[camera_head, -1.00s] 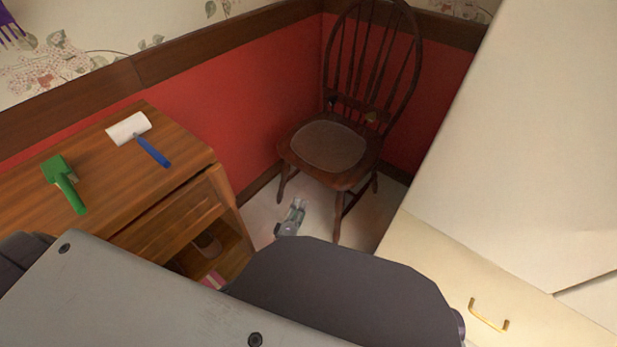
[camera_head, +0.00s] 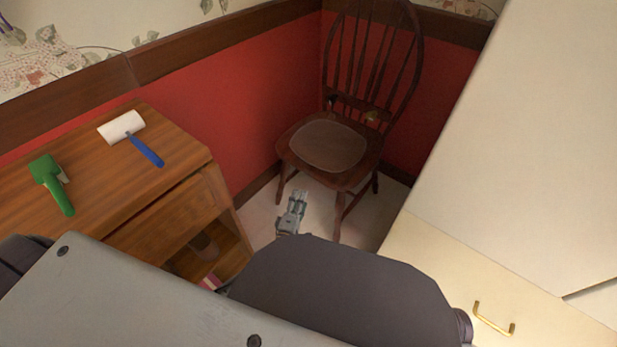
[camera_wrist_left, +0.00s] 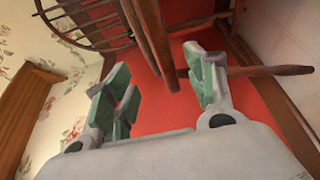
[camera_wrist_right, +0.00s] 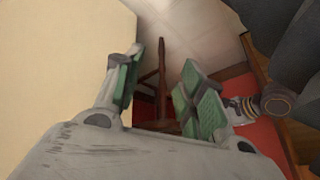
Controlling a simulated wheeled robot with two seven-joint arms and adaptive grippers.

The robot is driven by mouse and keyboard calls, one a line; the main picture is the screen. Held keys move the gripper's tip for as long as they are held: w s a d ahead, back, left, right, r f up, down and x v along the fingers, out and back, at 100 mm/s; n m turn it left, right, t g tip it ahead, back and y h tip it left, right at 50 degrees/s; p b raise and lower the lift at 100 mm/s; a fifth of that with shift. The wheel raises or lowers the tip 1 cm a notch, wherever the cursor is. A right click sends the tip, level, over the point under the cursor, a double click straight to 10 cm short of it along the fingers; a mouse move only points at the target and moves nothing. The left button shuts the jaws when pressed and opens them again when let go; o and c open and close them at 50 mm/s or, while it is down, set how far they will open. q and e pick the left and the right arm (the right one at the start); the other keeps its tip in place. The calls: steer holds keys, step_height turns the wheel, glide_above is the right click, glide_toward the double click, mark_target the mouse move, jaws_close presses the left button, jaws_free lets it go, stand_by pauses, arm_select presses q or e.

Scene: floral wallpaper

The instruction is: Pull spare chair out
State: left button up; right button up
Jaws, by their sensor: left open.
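The dark wooden spare chair (camera_head: 325,146) stands upright in the corner, with a spindle back and round seat. My left gripper (camera_head: 298,197) is low in front of the chair's front legs, below seat height. In the left wrist view my left gripper (camera_wrist_left: 162,84) is open. A chair leg (camera_wrist_left: 158,40) shows between its fingers, with no clear contact. My right gripper is hidden in the head view. In the right wrist view my right gripper (camera_wrist_right: 160,84) has its fingers apart, with dark chair parts (camera_wrist_right: 161,62) seen beyond the gap.
A wooden side table (camera_head: 150,205) stands at the left, holding a green brush (camera_head: 50,184) and a lint roller (camera_head: 123,127). A pale cabinet (camera_head: 530,150) with a brass handle (camera_head: 494,320) closes off the right. Red walls are behind the chair. A strip of floor lies between.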

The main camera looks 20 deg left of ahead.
mark_target(309, 175)
arm_select(q)
steer(key=w+b, duration=0.1)
steer(key=w, duration=0.2)
steer(key=w+b, duration=0.1)
steer(key=w, duration=0.2)
steer(key=w+b, duration=0.1)
steer(key=w, duration=0.3)
steer(key=shift+w+a, duration=0.1)
steer(key=shift+a, duration=0.15)
steer(key=shift+w+b, duration=0.45)
steer(key=shift+w, duration=0.7)
arm_select(e)
step_height(309, 175, down, 7)
steer(key=a+t, duration=0.1)
steer(key=shift+m+y, duration=0.3)
steer(key=shift+y, duration=0.1)
arm_select(q)
steer(key=shift+c, duration=0.5)
arm_select(e)
steer(key=shift+a+r, duration=0.1)
arm_select(q)
jaws_close()
arm_select(e)
steer(key=shift+w+r, duration=0.2)
steer(key=shift+w, duration=0.1)
